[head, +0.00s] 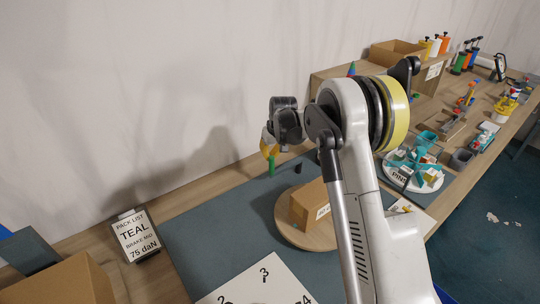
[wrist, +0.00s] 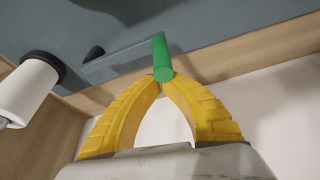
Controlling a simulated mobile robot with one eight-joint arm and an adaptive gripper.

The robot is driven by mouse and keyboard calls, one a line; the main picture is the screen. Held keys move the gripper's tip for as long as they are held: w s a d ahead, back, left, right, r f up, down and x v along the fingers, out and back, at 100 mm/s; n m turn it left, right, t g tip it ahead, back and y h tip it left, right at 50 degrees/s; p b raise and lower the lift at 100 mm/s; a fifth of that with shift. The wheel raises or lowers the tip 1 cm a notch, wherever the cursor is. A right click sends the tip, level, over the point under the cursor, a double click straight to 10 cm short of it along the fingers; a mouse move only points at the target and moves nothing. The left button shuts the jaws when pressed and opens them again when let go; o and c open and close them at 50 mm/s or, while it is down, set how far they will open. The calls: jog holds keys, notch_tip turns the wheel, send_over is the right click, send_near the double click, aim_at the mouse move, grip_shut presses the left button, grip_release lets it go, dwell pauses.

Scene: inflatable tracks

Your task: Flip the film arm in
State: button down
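A green upright peg or handle (head: 271,166) shows below my gripper (head: 269,147) in the head view, near the wall. In the wrist view the green handle (wrist: 162,55) sits at the meeting tips of my gripper's yellow fingers (wrist: 162,82), which look closed on its near end. A flat grey bar (wrist: 122,54) runs beside the handle toward a dark knob (wrist: 94,52). I cannot tell whether the handle is fixed to this bar. A white roll with a black end (wrist: 27,90) is at left in the wrist view. The head view shows none of the bar clearly.
A pack list sign (head: 138,236) reads TEAL, BRAKE MID, 75 daN. A cardboard box (head: 309,203) stands on a round wooden turntable (head: 287,229). A numbered white card (head: 262,284) lies in front. Bins, bottles and small parts fill the right side. The teal mat (head: 205,245) has free room.

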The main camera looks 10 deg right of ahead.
jog(key=s+d+n+y+b, duration=0.1)
jog(key=s+d+n, duration=0.2)
jog(key=s, duration=0.3)
jog(key=shift+s+d+n+g, duration=0.15)
jog(key=shift+n+g, duration=0.15)
jog(key=shift+n, duration=0.1)
dwell(0.6)
jog(key=v, duration=1.2)
jog(key=shift+s, duration=0.1)
